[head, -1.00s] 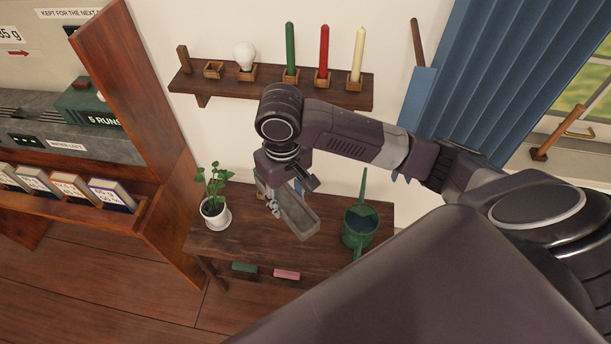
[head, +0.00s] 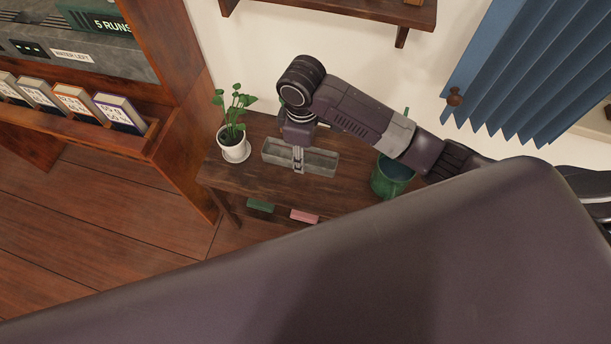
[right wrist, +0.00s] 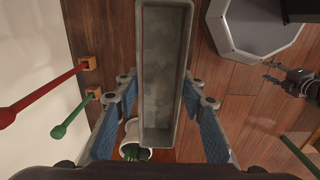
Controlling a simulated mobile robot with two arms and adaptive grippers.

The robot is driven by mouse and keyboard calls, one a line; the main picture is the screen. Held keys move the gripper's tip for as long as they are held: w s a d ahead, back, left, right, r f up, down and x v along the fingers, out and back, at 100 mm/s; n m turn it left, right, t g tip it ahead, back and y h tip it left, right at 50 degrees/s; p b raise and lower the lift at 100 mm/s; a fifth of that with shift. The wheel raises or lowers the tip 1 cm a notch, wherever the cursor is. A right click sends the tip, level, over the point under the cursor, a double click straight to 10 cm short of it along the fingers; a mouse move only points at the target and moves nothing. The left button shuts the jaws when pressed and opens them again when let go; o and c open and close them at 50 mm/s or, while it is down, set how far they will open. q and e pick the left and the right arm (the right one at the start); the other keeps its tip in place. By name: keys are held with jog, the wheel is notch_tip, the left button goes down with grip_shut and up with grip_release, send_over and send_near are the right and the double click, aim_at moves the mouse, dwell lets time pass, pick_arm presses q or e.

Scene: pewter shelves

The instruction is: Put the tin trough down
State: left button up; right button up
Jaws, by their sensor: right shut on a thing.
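The tin trough (head: 325,162) is a long grey open box, seen over the small dark wooden table (head: 262,188) in the head view. My right gripper (head: 298,158) comes down over its middle and is shut on it. In the right wrist view, the trough (right wrist: 163,80) lies lengthwise between the two blue-padded fingers (right wrist: 163,110), and it looks empty. I cannot tell whether its underside touches the tabletop. A dark jointed part at the right of the wrist view looks like my left gripper (right wrist: 280,78); its jaw state is unclear.
A potted plant (head: 233,143) stands left of the trough on the table. A green watering can (head: 390,178) stands to the right, partly behind my arm. A wall shelf (head: 345,8) is above.

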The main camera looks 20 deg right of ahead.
send_over(303, 183)
notch_tip(303, 183, down, 8)
jog(key=shift+s+f+b, duration=0.1)
jog(key=shift+b, duration=0.2)
jog(key=shift+f, duration=0.6)
pick_arm(q)
jog(key=shift+f+b, duration=0.35)
jog(key=shift+f, duration=0.4)
pick_arm(e)
jog(key=shift+f, duration=2)
jog(key=shift+f, duration=0.1)
jog(key=o, duration=1.4)
pick_arm(q)
jog(key=shift+w, duration=0.15)
pick_arm(e)
notch_tip(303, 183, up, 12)
jog(key=shift+r+p, duration=0.15)
jog(key=shift+p, duration=0.55)
pick_arm(q)
jog(key=shift+r, duration=0.75)
